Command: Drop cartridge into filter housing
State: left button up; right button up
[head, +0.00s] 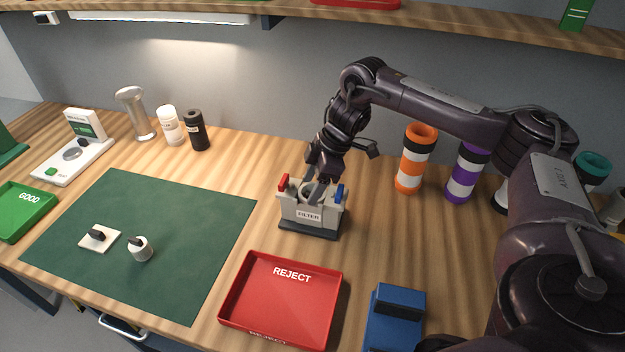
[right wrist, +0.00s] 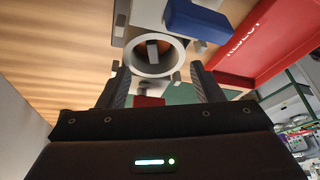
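The filter housing (head: 309,214) is a light grey box on a dark base, labelled FILTER, with a red latch (head: 283,183) and a blue latch (head: 340,193). My right gripper (head: 318,181) is right over its top. In the right wrist view, the gripper (right wrist: 160,88) has its fingers apart, with the housing's round white opening (right wrist: 133,62) beyond them. A grey bar (right wrist: 153,50) shows inside that opening; I cannot tell whether it belongs to a cartridge. A white cylinder with a dark handle (head: 140,252), cartridge-like, stands on the green mat. My left gripper is not in view.
A white plate with a dark handle (head: 88,243) lies on the green mat (head: 185,225). The red REJECT tray (head: 235,312) and a blue block (head: 398,330) are in front. The green GOOD tray (head: 22,222) is left. Bottles and striped tubes (head: 410,170) stand along the back.

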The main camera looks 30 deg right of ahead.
jog(key=v, duration=0.4)
jog(key=shift+w+a+r, duration=0.1)
jog(key=shift+r, duration=0.1)
jog(key=p+v, duration=0.3)
jog(key=v, duration=0.5)
jog(key=shift+p, duration=0.4)
jog(key=shift+r, duration=0.1)
